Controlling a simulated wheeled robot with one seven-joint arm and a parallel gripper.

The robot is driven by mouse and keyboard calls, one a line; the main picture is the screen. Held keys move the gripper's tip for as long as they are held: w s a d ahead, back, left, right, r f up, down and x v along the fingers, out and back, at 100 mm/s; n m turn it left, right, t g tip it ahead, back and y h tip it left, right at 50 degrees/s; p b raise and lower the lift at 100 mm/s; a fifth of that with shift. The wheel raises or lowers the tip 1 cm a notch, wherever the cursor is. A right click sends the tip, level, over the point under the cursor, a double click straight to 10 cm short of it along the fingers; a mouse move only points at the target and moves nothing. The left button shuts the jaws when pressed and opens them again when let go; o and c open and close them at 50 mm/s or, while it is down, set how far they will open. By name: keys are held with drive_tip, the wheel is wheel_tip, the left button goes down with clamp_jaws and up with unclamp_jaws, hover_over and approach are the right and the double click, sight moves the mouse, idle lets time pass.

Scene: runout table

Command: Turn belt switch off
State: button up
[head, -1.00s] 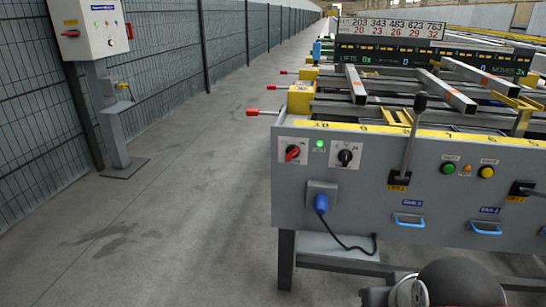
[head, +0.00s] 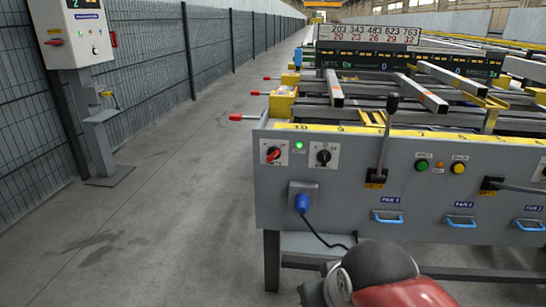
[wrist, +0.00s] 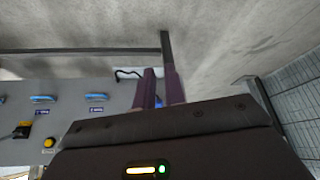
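The grey front panel (head: 350,190) of the runout table carries a red rotary switch (head: 273,155) at its left end and a black rotary switch (head: 323,157) beside it. A lit green lamp (head: 299,145) sits between them. The small labels are too blurred to tell which is the belt switch. In the wrist view, which looks upside down, my gripper (wrist: 161,82) points past the panel; its two dark fingers stand apart with nothing held. Part of the blue plug (wrist: 159,101) shows between them. My gripper is out of the head view, and neither rotary switch can be made out in the wrist view.
Black levers (head: 382,140), a green button (head: 422,166), a yellow button (head: 458,168) and blue handles (head: 387,217) line the panel. A cable hangs from the blue plug (head: 302,202). A control box (head: 75,32) stands left by the mesh fence; the aisle floor (head: 190,180) is clear.

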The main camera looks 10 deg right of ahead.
drive_tip(key=o, duration=0.5)
drive_tip(key=shift+w+d+f+n+h+b, duration=0.2)
drive_tip(key=shift+w+d+n+h+b, duration=0.25)
drive_tip(key=shift+w+d, duration=0.2)
drive_tip(key=shift+w+d+f+n+h+b, duration=0.15)
drive_tip(key=shift+w+d+n+h+b, duration=0.25)
drive_tip(key=shift+w+d, duration=0.2)
drive_tip(key=shift+c, duration=0.2)
drive_tip(key=w+d+n+h+b, duration=0.3)
drive_tip(key=w+d, duration=0.1)
drive_tip(key=w, duration=0.2)
drive_tip(key=n+t+h+b, duration=0.1)
drive_tip(key=n+t+b, duration=0.8)
drive_tip(key=n, duration=1)
approach(274, 157)
wheel_tip(274, 157, down, 2)
drive_tip(key=w+t+p, duration=0.2)
drive_tip(key=shift+m, duration=0.25)
drive_tip(key=x, duration=0.3)
drive_tip(key=d+x, duration=0.1)
drive_tip(key=x, duration=0.3)
drive_tip(key=shift+s+r, duration=0.1)
drive_tip(key=shift+r, duration=0.05)
clamp_jaws()
